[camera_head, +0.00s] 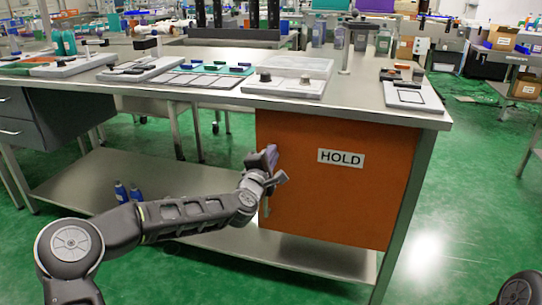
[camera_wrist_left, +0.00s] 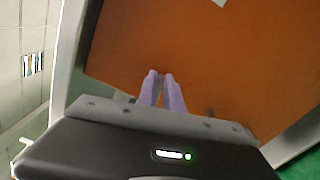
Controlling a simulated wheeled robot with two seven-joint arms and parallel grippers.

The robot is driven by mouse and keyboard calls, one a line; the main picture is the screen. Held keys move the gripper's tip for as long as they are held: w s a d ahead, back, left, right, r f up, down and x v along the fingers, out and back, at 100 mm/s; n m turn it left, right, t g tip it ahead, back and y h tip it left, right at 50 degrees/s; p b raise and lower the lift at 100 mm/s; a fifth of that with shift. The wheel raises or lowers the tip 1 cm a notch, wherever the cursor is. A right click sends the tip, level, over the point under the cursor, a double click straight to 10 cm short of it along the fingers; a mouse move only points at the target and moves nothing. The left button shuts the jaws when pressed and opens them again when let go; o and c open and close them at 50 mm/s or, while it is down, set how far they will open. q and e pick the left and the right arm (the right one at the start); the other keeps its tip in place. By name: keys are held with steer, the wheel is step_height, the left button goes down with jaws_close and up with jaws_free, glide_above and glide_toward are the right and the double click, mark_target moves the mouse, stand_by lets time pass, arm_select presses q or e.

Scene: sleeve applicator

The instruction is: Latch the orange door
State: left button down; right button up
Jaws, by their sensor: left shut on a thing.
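The orange door (camera_head: 335,190) with a white HOLD label (camera_head: 341,158) is under the right end of the workbench and looks closed. My left gripper (camera_head: 274,158) is at the door's left edge, its purple fingers against the orange face. A pale upright handle (camera_head: 265,208) shows just below it. In the left wrist view the fingers of my left gripper (camera_wrist_left: 160,84) are close together in front of the orange door (camera_wrist_left: 215,60). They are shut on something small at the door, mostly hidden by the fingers. My right gripper is not in view.
The metal workbench (camera_head: 365,108) carries several trays and a white double-knob unit (camera_head: 287,86). Grey drawers (camera_head: 42,125) stand at the left. The green floor (camera_head: 455,200) is open to the right.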

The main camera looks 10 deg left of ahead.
arm_select(q)
steer(key=shift+f+m+b, duration=0.25)
steer(key=shift+m+b, duration=0.05)
steer(key=shift+m, duration=1.3)
steer(key=c, duration=1.5)
jaws_free()
steer(key=s, duration=0.2)
steer(key=s+p, duration=0.1)
steer(key=s, duration=0.4)
steer(key=shift+s+a, duration=0.25)
steer(key=shift+s, duration=0.15)
